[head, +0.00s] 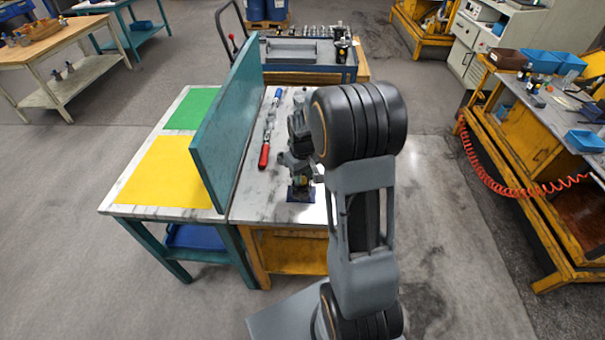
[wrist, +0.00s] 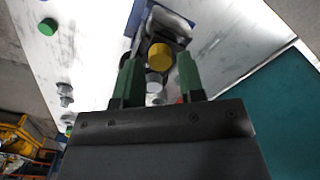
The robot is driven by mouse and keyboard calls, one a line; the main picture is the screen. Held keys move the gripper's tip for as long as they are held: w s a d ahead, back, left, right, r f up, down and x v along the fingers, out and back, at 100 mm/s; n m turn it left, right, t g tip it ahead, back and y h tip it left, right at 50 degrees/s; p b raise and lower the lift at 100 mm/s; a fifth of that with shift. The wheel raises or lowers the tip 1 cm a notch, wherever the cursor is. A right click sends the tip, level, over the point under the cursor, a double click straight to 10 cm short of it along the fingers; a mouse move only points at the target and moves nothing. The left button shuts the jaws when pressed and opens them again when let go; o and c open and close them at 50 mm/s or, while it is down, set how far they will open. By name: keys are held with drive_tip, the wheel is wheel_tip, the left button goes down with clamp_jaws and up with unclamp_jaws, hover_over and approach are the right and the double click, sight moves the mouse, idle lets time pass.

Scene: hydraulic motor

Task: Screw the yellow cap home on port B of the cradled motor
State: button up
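The yellow cap (wrist: 159,57) shows in the wrist view, on or against the grey motor (wrist: 170,24); its seating and port label cannot be made out. A second, pale silvery round part (wrist: 153,86) lies just below it in the picture. My gripper (wrist: 160,66) has its two green fingers apart, one on each side of the cap, with gaps visible on both sides. In the head view the motor (head: 301,172) sits on a blue cradle (head: 300,195) at the table's near right, and my arm hides part of it and most of the gripper.
A green cap (wrist: 48,26) and small metal fittings (wrist: 65,95) lie on the pale tabletop. A tall teal panel (head: 228,130) stands left of the motor. A red-handled tool (head: 264,155) lies between them. Yellow (head: 163,172) and green (head: 192,109) areas lie beyond the panel.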

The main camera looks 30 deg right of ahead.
drive_tip(key=shift+n, duration=0.5)
clamp_jaws()
idle(0.3)
drive_tip(key=m, duration=0.5)
drive_tip(key=shift+m, duration=0.4)
